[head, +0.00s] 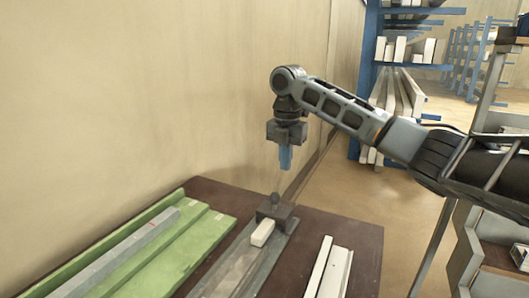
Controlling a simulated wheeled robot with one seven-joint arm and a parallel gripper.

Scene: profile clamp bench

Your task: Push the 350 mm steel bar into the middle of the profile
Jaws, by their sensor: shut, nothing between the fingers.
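My gripper (285,158) hangs fingers down, shut and empty, with blue fingertips. It is in the air above the far end of the bench, over a dark block with a knob. A long grey bar (118,256), which looks like the steel bar, lies lengthwise on a green long-stepped piece (190,250) at the left. A faint red mark shows on the bar. A white profile (330,270) lies at the right; its near end is cut off by the picture. I cannot tell for certain which long piece is the task's profile. My gripper touches none of them.
The dark block (277,211) stands at the far end of a grey rail (240,262), with a short white block (262,232) in front of it. The brown bench top (355,237) is bare around the white profile. A plain wall stands behind; blue shelving (369,80) is farther back.

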